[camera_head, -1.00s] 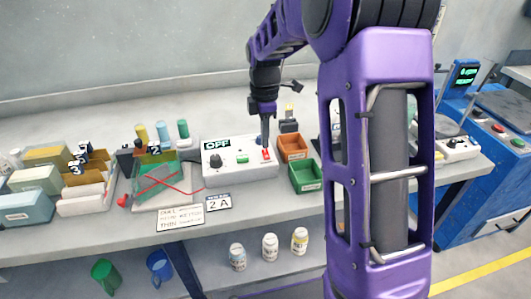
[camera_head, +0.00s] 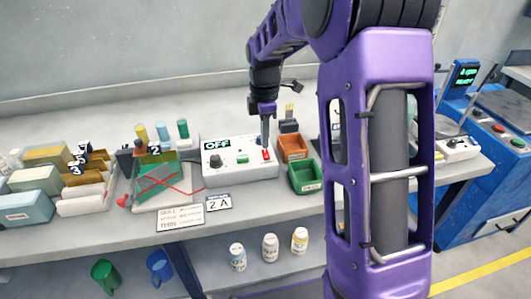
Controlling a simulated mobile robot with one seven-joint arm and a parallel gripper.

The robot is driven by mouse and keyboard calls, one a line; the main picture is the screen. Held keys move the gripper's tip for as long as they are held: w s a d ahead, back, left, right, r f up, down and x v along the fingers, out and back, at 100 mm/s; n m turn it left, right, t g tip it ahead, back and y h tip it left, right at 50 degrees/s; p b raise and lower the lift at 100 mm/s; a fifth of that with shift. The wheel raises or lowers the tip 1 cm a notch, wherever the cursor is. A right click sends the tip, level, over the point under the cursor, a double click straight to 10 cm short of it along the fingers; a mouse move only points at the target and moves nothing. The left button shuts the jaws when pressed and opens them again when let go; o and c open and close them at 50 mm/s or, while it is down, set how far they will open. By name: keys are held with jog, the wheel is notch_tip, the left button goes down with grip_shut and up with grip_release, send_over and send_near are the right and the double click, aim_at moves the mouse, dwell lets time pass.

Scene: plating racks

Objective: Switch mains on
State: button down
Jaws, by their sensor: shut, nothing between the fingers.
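A white power supply box (camera_head: 240,169) stands on the bench, with a black knob, a green button (camera_head: 242,159) and a display reading OFF (camera_head: 216,145). A red switch (camera_head: 266,155) sits at the right of its front panel. My gripper (camera_head: 265,144) points down, shut and empty, with its tips right at the red switch. I cannot tell whether the tips touch the switch. Part of the box top behind the fingers is hidden.
An orange bin (camera_head: 292,148) and a green bin (camera_head: 304,175) stand close to the right of the box. A tray with a red wire (camera_head: 165,188) lies to the left. A 2 A card (camera_head: 218,202) lies in front. Bottles (camera_head: 270,247) stand on the lower shelf.

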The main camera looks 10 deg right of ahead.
aim_at(265, 150)
jog(key=shift+f+b, duration=0.6)
jog(key=shift+f, duration=0.4)
dwell(0.8)
jog(key=shift+r+p, duration=2.85)
jog(key=shift+r, duration=0.7)
